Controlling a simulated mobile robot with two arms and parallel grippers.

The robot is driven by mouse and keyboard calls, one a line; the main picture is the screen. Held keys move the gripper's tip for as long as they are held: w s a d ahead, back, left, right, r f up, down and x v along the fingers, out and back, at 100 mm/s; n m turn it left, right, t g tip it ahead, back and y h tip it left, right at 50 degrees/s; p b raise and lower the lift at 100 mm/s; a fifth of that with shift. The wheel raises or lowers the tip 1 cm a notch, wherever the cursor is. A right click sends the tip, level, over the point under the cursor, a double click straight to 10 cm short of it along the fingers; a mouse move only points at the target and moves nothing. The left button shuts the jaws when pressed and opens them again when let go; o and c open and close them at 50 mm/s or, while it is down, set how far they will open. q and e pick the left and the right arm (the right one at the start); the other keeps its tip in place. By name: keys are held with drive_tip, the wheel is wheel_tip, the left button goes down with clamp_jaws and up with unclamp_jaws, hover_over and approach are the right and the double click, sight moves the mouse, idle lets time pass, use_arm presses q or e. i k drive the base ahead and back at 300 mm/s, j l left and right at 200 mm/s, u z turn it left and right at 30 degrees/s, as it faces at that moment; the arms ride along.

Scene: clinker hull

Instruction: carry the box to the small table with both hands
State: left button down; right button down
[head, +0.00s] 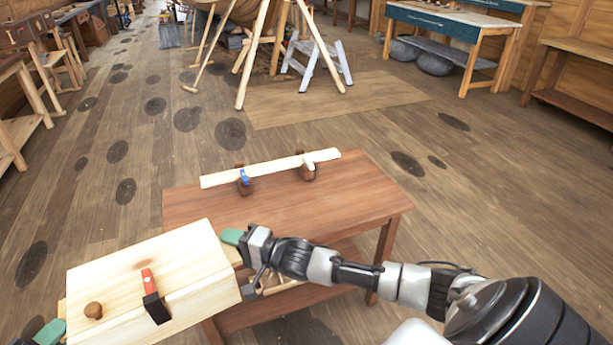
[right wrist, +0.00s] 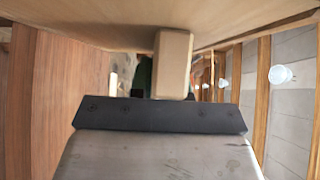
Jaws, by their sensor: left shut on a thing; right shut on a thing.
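The pale wooden box (head: 190,262) is at the lower left of the head view, with a round knob (head: 93,310) and a red-and-black tool (head: 152,296) on its top. My right gripper (head: 240,240) is shut on the box's right end. My left gripper (head: 48,334) is at the box's left end, shut on it and partly cut off by the picture's edge. The small brown table (head: 330,205) stands just beyond and right of the box, which overlaps its near left corner in view. In the right wrist view a pale block (right wrist: 173,62) sits below a wide wooden surface.
A pale plank (head: 272,168) lies along the table's far side, with a blue piece (head: 244,177) and two brown blocks by it. The table top's middle is bare. Trestles, a grey step stool (head: 318,62) and workbenches stand farther back; open floor lies between.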

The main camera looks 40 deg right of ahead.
sight(292, 213)
drive_tip(key=i+l, duration=0.15)
drive_tip(key=l, duration=0.25)
drive_tip(key=i+l+z, duration=0.15)
drive_tip(key=l, duration=0.2)
drive_tip(key=i+l, duration=0.15)
drive_tip(key=l, duration=0.25)
drive_tip(key=i+l+z, duration=0.15)
drive_tip(key=l, duration=0.2)
drive_tip(key=i+l, duration=0.15)
drive_tip(key=l, duration=0.2)
